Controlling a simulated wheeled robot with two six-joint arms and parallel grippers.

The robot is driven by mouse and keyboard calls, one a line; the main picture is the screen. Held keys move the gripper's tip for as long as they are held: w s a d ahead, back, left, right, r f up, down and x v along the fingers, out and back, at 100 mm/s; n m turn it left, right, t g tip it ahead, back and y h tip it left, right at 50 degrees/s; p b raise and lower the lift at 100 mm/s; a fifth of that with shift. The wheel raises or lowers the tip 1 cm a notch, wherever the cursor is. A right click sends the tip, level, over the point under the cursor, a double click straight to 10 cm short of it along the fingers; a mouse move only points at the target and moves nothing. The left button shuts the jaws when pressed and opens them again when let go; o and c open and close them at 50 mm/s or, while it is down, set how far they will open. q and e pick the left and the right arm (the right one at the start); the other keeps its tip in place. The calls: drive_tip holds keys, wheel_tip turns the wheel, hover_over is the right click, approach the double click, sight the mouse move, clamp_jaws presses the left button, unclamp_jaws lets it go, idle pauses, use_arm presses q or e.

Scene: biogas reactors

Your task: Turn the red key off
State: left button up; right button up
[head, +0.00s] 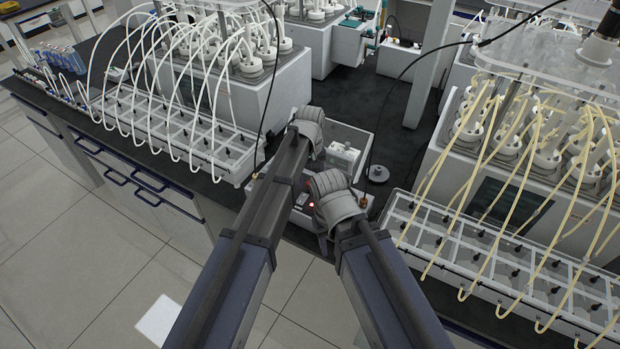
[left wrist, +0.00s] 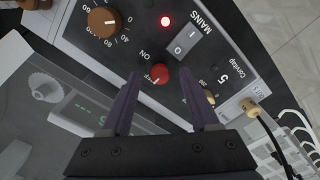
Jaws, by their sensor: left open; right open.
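The red key (left wrist: 160,74) is a small round red knob on the panel of a grey control box, beside the word ON. My left gripper (left wrist: 160,80) is open in the left wrist view. Its two purple fingers stand apart on either side of the key, and I cannot tell whether they touch it. In the head view the arms hide the key and most of my left gripper. My right gripper (head: 322,206) is low by the front of the same box, largely hidden behind its own wrist.
A white unit (head: 342,156) stands behind. Reactor racks with white tubes (head: 200,140) and yellow tubes (head: 500,250) flank the box.

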sight(310, 182)
use_arm(q)
wheel_tip(310, 182, up, 7)
drive_tip(key=p, duration=0.7)
drive_tip(key=shift+r, duration=0.2)
drive_tip(key=s+a+m, duration=0.3)
drive_tip(key=s+a, duration=1.4)
drive_tip(key=s+d+f+m+b, duration=0.2)
drive_tip(key=d, duration=0.3)
drive_tip(key=s+d+f+m+y+b, duration=0.1)
drive_tip(key=s+d+f+m+b, duration=0.1)
drive_tip(key=d, duration=0.4)
drive_tip(key=shift+s+f+b, duration=0.35)
drive_tip(key=shift+s+b, duration=0.1)
drive_tip(key=shift+s, duration=0.4)
